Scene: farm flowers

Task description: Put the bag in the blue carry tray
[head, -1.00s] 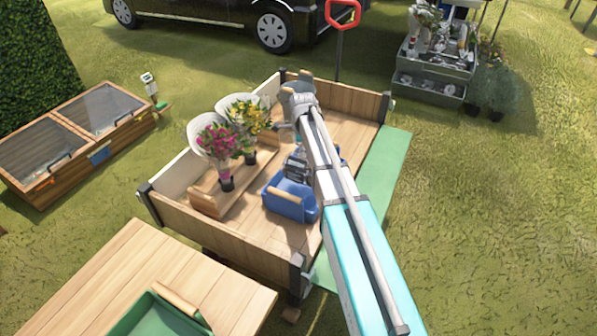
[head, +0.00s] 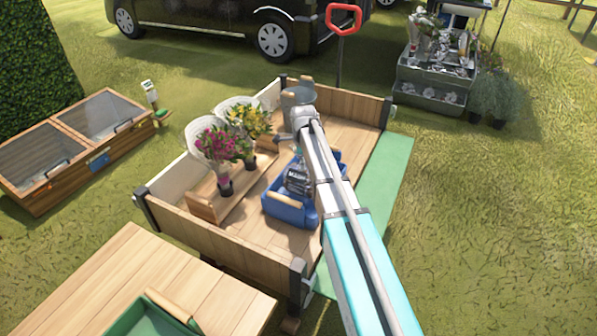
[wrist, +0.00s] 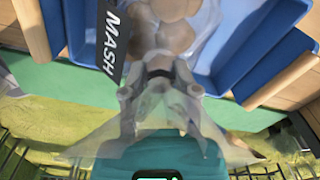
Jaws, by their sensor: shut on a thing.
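The clear bag (wrist: 172,38) holds round brown items and has a dark label reading MASH. My gripper (wrist: 160,80) is shut on the bag's gathered neck, and loose clear film spreads out beside the fingers. The blue carry tray (head: 289,213) stands on the wooden cart bed, with wooden handle bars at its ends. Its blue walls (wrist: 265,42) show on both sides of the bag in the wrist view. In the head view the bag (head: 297,177) is over or inside the tray; I cannot tell whether it touches the tray floor. My arm hides part of the tray.
The cart has raised wooden sides (head: 215,232). A wooden step with flower bouquets (head: 217,148) in pots stands left of the tray. A green strip (head: 385,185) lies along the cart's right. A wooden table (head: 150,265) with a green tray is at the front.

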